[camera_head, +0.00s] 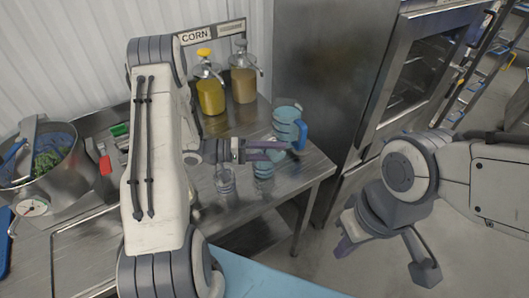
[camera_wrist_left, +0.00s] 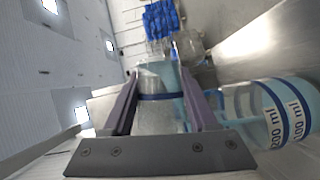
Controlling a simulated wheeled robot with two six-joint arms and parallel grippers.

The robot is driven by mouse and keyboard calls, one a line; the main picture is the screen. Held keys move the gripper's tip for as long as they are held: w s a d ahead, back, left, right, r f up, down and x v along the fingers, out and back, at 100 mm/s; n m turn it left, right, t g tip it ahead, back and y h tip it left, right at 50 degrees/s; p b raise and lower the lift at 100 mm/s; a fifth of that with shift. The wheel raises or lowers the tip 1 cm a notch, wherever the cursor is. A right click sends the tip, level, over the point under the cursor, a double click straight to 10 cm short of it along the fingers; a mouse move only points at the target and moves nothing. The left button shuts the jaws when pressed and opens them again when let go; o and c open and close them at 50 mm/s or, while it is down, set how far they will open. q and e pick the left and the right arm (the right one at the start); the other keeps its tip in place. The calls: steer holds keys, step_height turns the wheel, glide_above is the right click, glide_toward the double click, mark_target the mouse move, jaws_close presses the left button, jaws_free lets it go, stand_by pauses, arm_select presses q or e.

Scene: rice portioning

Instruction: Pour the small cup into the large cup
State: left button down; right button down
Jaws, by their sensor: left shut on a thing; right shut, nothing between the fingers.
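My left gripper (camera_head: 284,148) reaches in over the table's right end. In the left wrist view it is shut on a clear small cup (camera_wrist_left: 157,115) with a blue band and pale grainy content. A larger blue-tinted cup (camera_wrist_left: 245,108), marked 100 ml and 200 ml, is just right of the fingers in that view. In the head view a blue-tinted cup with a blue handle (camera_head: 286,116) shows above the fingertips, and another banded cup (camera_head: 263,170) is below them. The fingers partly hide both, and I cannot tell which is held. My right gripper (camera_head: 345,238) is shut and empty, off the table.
A clear glass (camera_head: 225,182) stands left of the cups. Two dispensers, one yellow (camera_head: 210,97) and one tan (camera_head: 243,86), stand behind near a CORN sign (camera_head: 195,36). A metal pot (camera_head: 40,160) with greens is at left.

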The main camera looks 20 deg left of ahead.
arm_select(q)
steer(key=shift+a+f+n, duration=0.1)
steer(key=shift+f+n, duration=0.2)
steer(key=shift+n, duration=0.2)
stand_by(0.4)
